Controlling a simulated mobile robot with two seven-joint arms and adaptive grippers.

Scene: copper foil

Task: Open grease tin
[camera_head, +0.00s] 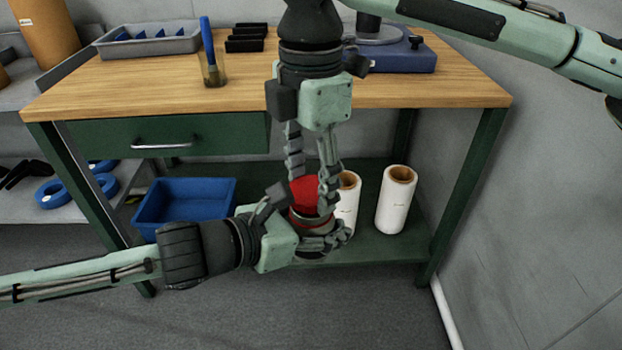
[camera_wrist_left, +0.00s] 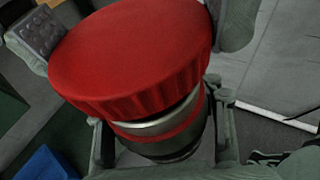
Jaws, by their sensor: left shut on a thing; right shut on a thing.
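The grease tin is a metal can with a red band (camera_wrist_left: 165,128) and a wide red lid (camera_wrist_left: 135,50), large in the left wrist view. In the head view the red lid (camera_head: 303,194) shows between the grippers. My left gripper (camera_head: 307,228) comes in from the left, shut around the tin's metal body. My right gripper (camera_head: 311,182) points down from above, shut on the lid's sides; its padded fingers also flank the lid in the wrist view. A dark line shows under the lid's rim; I cannot tell whether lid and body are apart. The tin's inside is hidden.
The workbench (camera_head: 440,93) stands behind the grippers, with a drawer (camera_head: 165,137) and a lower shelf. A blue bin (camera_head: 183,203) and two white rolls (camera_head: 395,200) are on the shelf. A glass with a blue-handled tool (camera_head: 212,68) stands on the top.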

